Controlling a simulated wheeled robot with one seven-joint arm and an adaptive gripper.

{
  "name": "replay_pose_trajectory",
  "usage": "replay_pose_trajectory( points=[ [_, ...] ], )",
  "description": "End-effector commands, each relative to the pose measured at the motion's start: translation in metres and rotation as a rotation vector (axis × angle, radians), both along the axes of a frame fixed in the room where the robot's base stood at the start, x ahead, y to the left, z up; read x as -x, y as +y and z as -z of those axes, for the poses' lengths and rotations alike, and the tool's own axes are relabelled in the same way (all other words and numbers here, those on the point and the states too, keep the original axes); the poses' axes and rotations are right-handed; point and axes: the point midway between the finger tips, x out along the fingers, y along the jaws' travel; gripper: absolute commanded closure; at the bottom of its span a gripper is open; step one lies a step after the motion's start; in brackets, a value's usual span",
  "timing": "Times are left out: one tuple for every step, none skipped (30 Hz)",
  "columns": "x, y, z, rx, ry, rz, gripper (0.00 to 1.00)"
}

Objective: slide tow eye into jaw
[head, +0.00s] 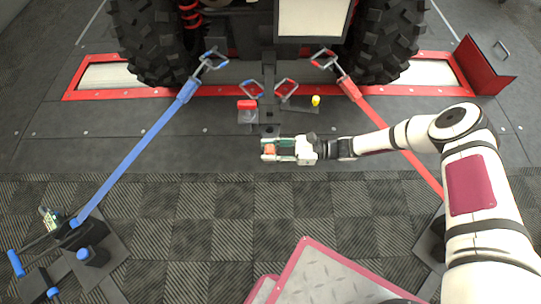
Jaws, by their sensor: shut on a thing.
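My gripper (268,149) is near the middle of the head view, pointing left, at the front edge of the dark floor plate. It is shut on a small orange-brown piece (269,149), which shows between the fingertips. The piece is too small to tell whether it is the tow eye. A dark, narrow fitting (270,131) stands just behind the gripper, on the vehicle's centre line; I cannot tell whether it is the jaw. Whether the held piece touches this fitting cannot be seen.
A blue strap (135,152) and a red strap (372,127) run from hooks at the vehicle to floor anchors. A red block (247,105) and a yellow knob (315,100) stand behind the gripper. A red-edged plate (340,275) is in front. Checkered floor between is clear.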

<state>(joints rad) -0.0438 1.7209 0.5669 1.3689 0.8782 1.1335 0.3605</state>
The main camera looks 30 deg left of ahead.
Motion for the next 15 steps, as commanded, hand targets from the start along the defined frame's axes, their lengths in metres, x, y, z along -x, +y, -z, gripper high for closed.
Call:
replay_pose_trajectory(
  points=[
    [-0.003,0.002,0.001,-0.003,-0.003,0.0,1.0],
    [-0.004,0.003,0.001,-0.003,-0.003,0.0,1.0],
    [-0.006,0.004,0.001,-0.003,-0.003,0.0,1.0],
    [-0.007,0.005,0.001,-0.002,-0.002,0.0,1.0],
    [-0.009,0.005,0.001,-0.002,-0.002,0.0,1.0],
    [-0.01,0.006,0.001,-0.003,-0.002,0.0,1.0],
    [-0.011,0.007,0.002,-0.003,-0.002,0.001,1.0],
    [-0.013,0.008,0.002,-0.003,-0.002,0.001,1.0],
    [-0.014,0.009,0.002,-0.003,-0.002,0.001,1.0],
    [-0.016,0.01,0.002,-0.003,-0.002,0.001,1.0],
    [-0.017,0.01,0.002,-0.003,-0.002,0.001,1.0],
    [-0.018,0.011,0.002,-0.003,-0.001,0.001,1.0],
    [-0.02,0.012,0.002,-0.003,-0.002,0.001,1.0],
    [-0.021,0.013,0.002,-0.003,-0.002,0.001,1.0],
    [-0.022,0.013,0.002,-0.002,-0.002,0.001,1.0]
  ],
)
